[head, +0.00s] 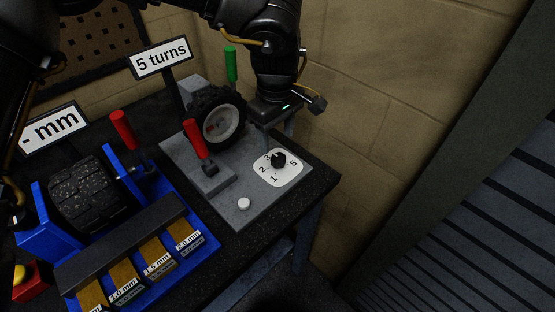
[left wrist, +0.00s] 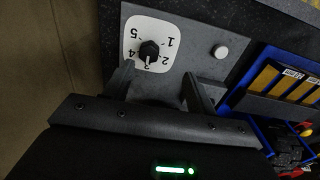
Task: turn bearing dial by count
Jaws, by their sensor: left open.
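The bearing dial is a black knob (head: 278,159) on a white plate (head: 292,176) numbered 1 to 5, on a grey board. In the left wrist view the knob (left wrist: 149,48) has a white mark that seems to point at 3. A sign (head: 161,58) behind reads "5 turns". A black-tyred wheel (head: 222,122) stands upright on the board, left of my left gripper. My left gripper (head: 275,133) is open, fingers pointing down, just behind the dial. In the left wrist view its fingertips (left wrist: 158,77) are apart with nothing between them, short of the knob. My right gripper is not in view.
A red handle (head: 196,139) and a white button (head: 244,204) are on the board near the dial. A green handle (head: 231,65) rises behind the wheel. A blue tyre stand and labelled blocks (head: 156,256) fill the left. A wall is close on the right.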

